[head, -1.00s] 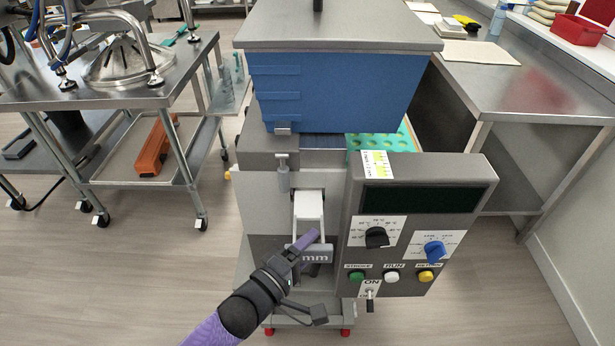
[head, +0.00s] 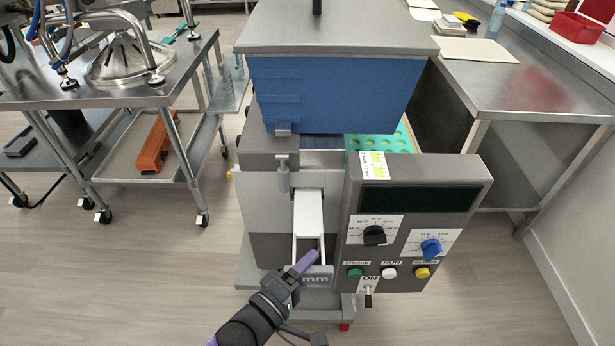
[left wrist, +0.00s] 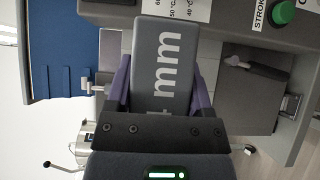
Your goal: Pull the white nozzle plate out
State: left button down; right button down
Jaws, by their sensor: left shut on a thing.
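The white nozzle plate (head: 308,217) sticks out of the slot in the front of the depositor, left of the control panel. Its grey handle end, marked "mm" (head: 317,279), is at the front. My left gripper (head: 303,270) is shut on this handle. In the left wrist view the grey handle (left wrist: 163,65) sits between the two purple fingers of my left gripper (left wrist: 160,85). The rear of the plate is hidden inside the machine. My right gripper is not in view.
The control panel (head: 415,220) with knobs and buttons stands close to the right of the plate. A blue hopper (head: 335,92) is above. A steel cart (head: 160,92) stands at left, a steel bench (head: 520,85) at right. The floor in front is clear.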

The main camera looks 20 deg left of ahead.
pick_arm(q)
jog(key=shift+s+d+p, duration=0.3)
jog(key=shift+s+p, duration=0.05)
jog(key=shift+s, duration=0.65)
jog(key=shift+s+d+p, duration=0.25)
jog(key=shift+s+p, duration=0.1)
jog(key=shift+s, duration=0.65)
jog(key=s+d+p, duration=0.2)
jog(key=s+d, duration=0.1)
jog(key=s, duration=0.8)
dwell(0.6)
jog(key=shift+s+d, duration=0.1)
